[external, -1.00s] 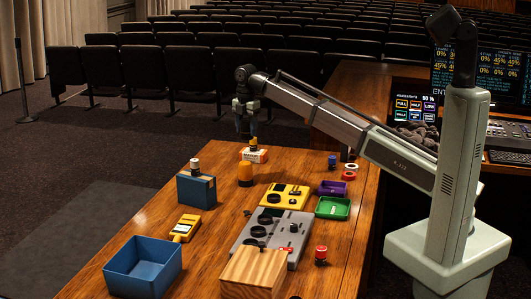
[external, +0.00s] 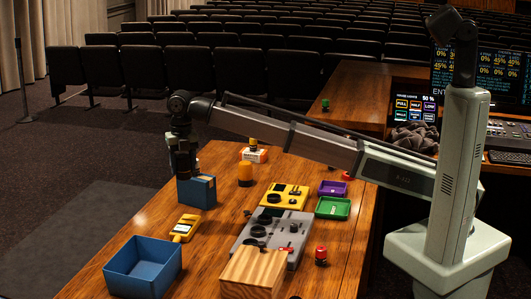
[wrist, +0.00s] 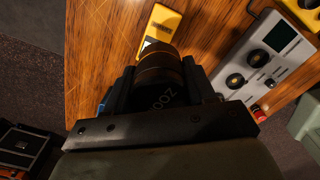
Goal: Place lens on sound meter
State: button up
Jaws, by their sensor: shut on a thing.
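In the external view, the lens cannot be told apart from the dark fingers. The yellow sound meter (external: 186,227) lies flat on the wood, nearer the camera than the gripper. It also shows in the wrist view (wrist: 157,28), beyond the lens and partly hidden by it.
An open blue bin (external: 143,268) stands at the near left. A grey mixer (external: 265,238), a wooden block (external: 252,272) and a yellow device (external: 286,196) fill the middle. An orange jar (external: 245,174) stands behind. Bare wood surrounds the meter.

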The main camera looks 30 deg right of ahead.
jog(key=n, duration=0.2)
send_over(182, 228)
jog(key=shift+s+f, duration=0.1)
jog(key=shift+f, duration=7.4)
jog(key=shift+f, duration=0.15)
jog(key=o, duration=1.3)
notch_tip(182, 228, up, 12)
